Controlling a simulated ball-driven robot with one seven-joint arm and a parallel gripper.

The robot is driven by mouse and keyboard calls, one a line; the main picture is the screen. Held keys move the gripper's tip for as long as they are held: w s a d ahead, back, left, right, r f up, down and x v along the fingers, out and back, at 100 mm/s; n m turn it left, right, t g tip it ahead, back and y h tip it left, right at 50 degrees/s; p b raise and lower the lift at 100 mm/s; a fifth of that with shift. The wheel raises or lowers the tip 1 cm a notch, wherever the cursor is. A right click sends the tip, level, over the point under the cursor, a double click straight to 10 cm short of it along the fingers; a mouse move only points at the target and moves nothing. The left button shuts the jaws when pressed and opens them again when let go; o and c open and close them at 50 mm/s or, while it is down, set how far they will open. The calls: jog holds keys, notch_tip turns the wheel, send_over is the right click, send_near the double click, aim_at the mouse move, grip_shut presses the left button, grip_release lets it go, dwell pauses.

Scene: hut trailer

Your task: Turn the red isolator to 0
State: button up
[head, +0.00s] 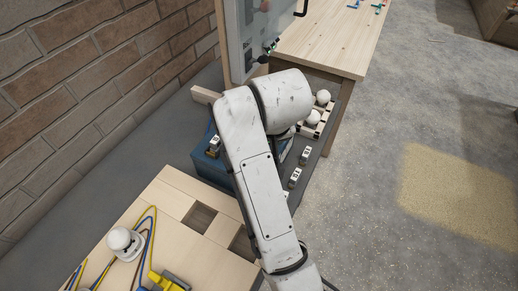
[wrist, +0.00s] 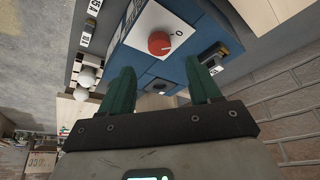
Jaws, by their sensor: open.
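The red isolator (wrist: 160,43) is a round red knob on a white plate (wrist: 140,25) on a blue box (wrist: 200,30), seen in the wrist view. A 0 mark shows on the plate to the right of the knob. I cannot tell clearly which way the knob points. My gripper (wrist: 164,82) has two green fingers, open and empty, just below the knob in the picture and apart from it. In the head view the blue box (head: 207,163) is partly hidden behind my white arm, and the red knob is hidden.
A wooden bench (head: 175,235) with square openings, a white round fitting (head: 124,241) and blue and yellow cables is at lower left. A brick wall (head: 90,80) is at left. A grey panel (head: 243,35) and wooden table (head: 325,40) stand behind. Concrete floor at right is clear.

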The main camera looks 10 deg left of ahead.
jog(key=v, duration=0.3)
jog(key=shift+s+d+r, duration=0.1)
jog(key=shift+r, duration=0.25)
